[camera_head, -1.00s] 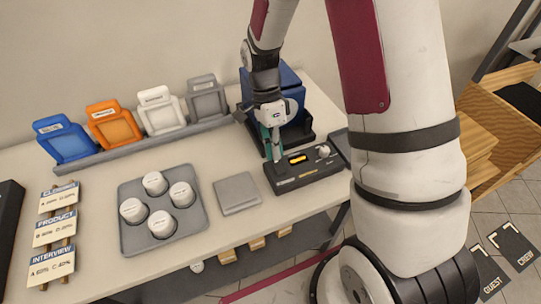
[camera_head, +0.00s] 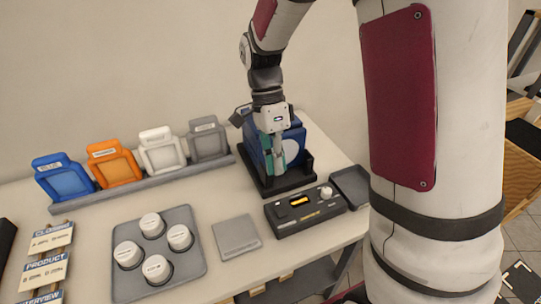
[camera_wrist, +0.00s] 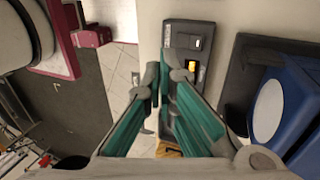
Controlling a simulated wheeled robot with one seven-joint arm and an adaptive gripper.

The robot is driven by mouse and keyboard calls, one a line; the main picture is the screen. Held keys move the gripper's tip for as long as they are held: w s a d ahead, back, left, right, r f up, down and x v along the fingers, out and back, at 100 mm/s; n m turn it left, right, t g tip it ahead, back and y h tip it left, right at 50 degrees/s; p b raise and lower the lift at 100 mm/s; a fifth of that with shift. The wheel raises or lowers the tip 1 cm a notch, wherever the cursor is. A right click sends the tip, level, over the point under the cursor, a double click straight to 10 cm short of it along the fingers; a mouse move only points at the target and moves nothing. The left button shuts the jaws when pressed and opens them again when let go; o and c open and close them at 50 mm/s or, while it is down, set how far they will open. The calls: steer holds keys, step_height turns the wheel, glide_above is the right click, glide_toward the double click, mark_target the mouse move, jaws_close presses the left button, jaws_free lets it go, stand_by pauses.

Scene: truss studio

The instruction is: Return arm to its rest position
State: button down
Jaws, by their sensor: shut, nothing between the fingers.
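My gripper (camera_head: 279,160) is in the head view, pointing down in front of the blue box and above the table behind the black control unit. Its teal-padded fingers are together with nothing between them. In the wrist view the gripper (camera_wrist: 162,75) shows its two fingers close together at the tips. My arm rises from the right and bends over to the gripper, which is clear of the control unit (camera_head: 305,211).
The blue box (camera_head: 295,140) stands in a black tray (camera_head: 310,170). Coloured frames stand in a grey rack (camera_head: 150,188) at the back left. A tray (camera_head: 195,272) holds several white round pieces. A grey pad (camera_head: 237,238) and a small dark tray (camera_head: 352,186) lie near the control unit.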

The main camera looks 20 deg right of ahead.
steer(key=s+a+r+n+t, duration=0.1)
steer(key=s+r+n+t, duration=0.8)
steer(key=s+r+n, duration=0.5)
steer(key=r+n, duration=0.1)
steer(key=n, duration=0.3)
steer(key=shift+s+r, duration=0.3)
steer(key=shift+r, duration=0.1)
